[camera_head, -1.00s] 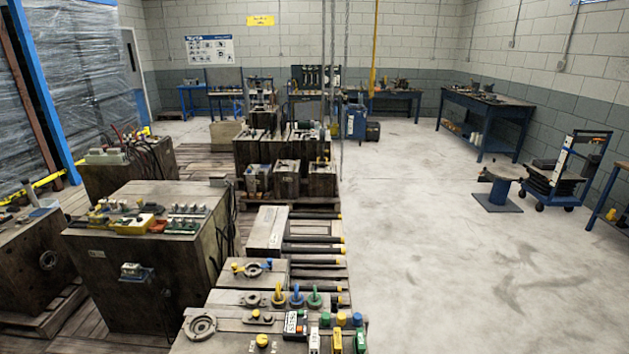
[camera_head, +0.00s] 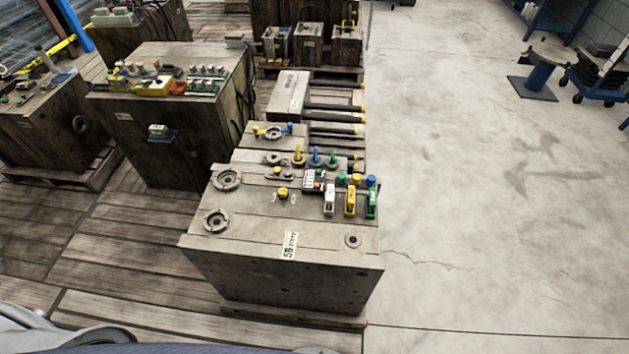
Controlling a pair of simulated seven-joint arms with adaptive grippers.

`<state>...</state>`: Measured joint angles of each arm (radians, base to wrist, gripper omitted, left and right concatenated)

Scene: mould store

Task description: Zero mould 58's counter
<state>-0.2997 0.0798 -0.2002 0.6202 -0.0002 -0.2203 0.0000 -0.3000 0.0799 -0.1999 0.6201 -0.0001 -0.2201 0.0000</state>
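Mould 58 (camera_head: 330,255) is a large grey-brown block in the near middle, with a white label (camera_head: 290,246) reading 58 on its top near the front edge. A small black and white counter (camera_head: 313,181) sits at the back of its top; its digits are too small to read. A red spot shows on the counter. White, yellow and green fittings (camera_head: 350,202) stand just right of it. A small yellow knob (camera_head: 283,193) is to its left. Neither of my grippers is in view.
Round rings (camera_head: 216,220) lie on the mould's left side. Blue, yellow and green valves stand behind the counter. Another large block (camera_head: 172,105) with fittings stands to the left on wooden planks. The concrete floor (camera_head: 460,220) to the right is clear.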

